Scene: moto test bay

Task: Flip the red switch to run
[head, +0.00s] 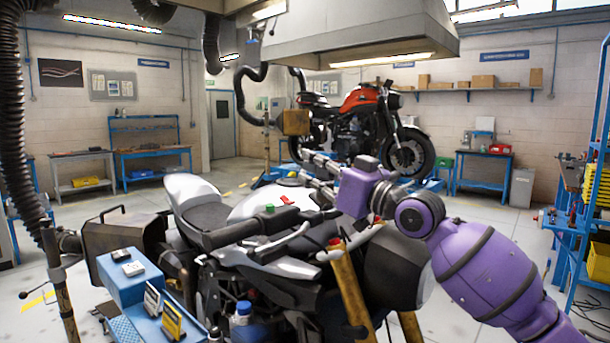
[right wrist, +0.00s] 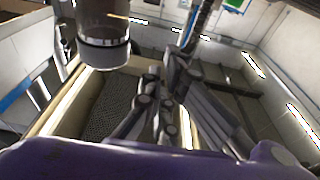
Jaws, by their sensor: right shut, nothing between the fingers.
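A small red piece (head: 286,200) shows by the black handlebar grip of the near motorcycle (head: 262,214), close to a small green block (head: 269,209). A second small red piece (head: 335,241) sits lower right, near the top of the gold fork. I cannot tell which one is the switch or how it is set. My left gripper is out of view.
A blue cart (head: 130,278) with small boxes stands at the lower left. An orange motorcycle (head: 362,102) stands behind on a blue stand. A large hood (head: 360,30) hangs overhead. A blue shelf (head: 577,200) is at the right. Open floor lies at the left.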

